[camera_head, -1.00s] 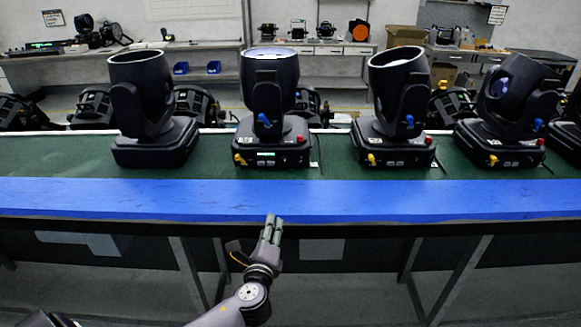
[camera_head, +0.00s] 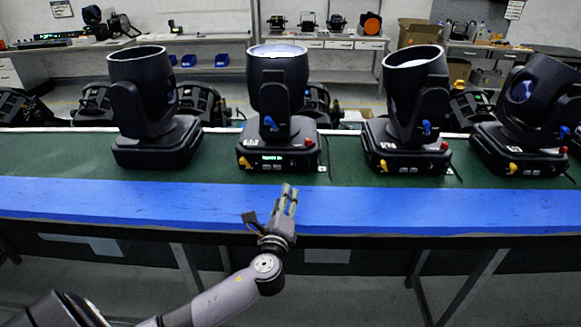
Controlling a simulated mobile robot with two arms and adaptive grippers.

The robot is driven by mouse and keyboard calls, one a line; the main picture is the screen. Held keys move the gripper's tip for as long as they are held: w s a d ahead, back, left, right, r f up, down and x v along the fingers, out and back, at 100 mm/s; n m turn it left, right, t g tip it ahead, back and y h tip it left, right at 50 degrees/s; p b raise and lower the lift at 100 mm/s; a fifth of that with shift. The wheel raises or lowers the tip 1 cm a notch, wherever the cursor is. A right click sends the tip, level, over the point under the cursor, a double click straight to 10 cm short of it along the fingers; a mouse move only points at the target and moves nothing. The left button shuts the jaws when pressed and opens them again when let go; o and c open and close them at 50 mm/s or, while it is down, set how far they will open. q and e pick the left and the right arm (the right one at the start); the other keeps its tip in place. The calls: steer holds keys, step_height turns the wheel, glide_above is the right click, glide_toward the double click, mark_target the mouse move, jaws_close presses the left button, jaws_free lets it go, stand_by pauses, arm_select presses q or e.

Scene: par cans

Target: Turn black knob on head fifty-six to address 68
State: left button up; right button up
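Several black moving heads stand in a row on the green bench top. The second from the left (camera_head: 278,100) has a lit green display (camera_head: 271,157), a yellow knob (camera_head: 244,161), a blue knob (camera_head: 270,124) and a red knob (camera_head: 308,141). I cannot make out a head number or a black knob at this size. My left gripper (camera_head: 288,190) is in front of this head, over the blue front edge, apart from the head. Its fingers point up and away; I cannot tell how far they are parted. My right gripper is not in view.
The blue bench edge (camera_head: 420,212) runs across in front of me, with the green top (camera_head: 60,160) behind it. Other heads (camera_head: 150,105), (camera_head: 405,110) stand on both sides. More lamps sit behind the bench.

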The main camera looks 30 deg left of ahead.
mark_target(291, 166)
arm_select(q)
steer(key=p+x, duration=0.1)
steer(key=x, duration=1.3)
steer(key=shift+w+a+f, duration=0.1)
steer(key=shift+c, duration=0.4)
jaws_close()
